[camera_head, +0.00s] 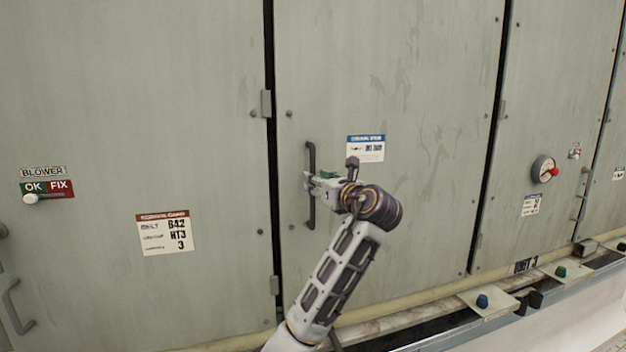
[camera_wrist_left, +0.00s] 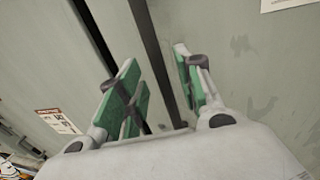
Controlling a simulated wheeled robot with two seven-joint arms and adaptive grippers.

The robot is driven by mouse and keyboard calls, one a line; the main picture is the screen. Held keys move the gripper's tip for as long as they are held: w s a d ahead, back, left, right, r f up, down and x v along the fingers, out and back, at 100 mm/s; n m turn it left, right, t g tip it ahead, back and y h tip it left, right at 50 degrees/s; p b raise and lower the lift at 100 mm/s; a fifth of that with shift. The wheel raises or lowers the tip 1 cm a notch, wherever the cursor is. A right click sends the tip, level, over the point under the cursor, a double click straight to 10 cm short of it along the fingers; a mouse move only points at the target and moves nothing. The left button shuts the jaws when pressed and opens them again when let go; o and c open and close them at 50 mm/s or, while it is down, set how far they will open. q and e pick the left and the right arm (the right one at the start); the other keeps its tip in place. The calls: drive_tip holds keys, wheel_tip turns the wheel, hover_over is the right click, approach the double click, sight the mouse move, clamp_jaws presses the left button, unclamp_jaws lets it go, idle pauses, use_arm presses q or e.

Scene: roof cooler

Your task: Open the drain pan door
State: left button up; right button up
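A tall grey-green door panel (camera_head: 400,75) fills the middle of the head view, with a blue-headed label (camera_head: 365,148) whose words I cannot read for sure. It looks shut. Its dark vertical bar handle (camera_head: 311,155) is near its left edge. My left gripper (camera_head: 315,184) is at the middle of this handle. In the left wrist view, the green-padded fingers (camera_wrist_left: 160,85) are apart, with the dark handle bar (camera_wrist_left: 152,50) running between them. Gaps show on both sides of the bar; I cannot tell whether a finger touches it. My right gripper is not in view.
Another panel on the left carries a BLOWER OK/FIX switch (camera_head: 47,189) and a red-headed label (camera_head: 166,232). A round gauge with a red knob (camera_head: 544,169) is on a panel at right. A ledge with a blue button (camera_head: 482,301) and a green button (camera_head: 560,271) runs below the panels.

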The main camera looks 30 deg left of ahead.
use_arm(q)
drive_tip(key=x, duration=0.3)
drive_tip(key=c, duration=0.4)
clamp_jaws()
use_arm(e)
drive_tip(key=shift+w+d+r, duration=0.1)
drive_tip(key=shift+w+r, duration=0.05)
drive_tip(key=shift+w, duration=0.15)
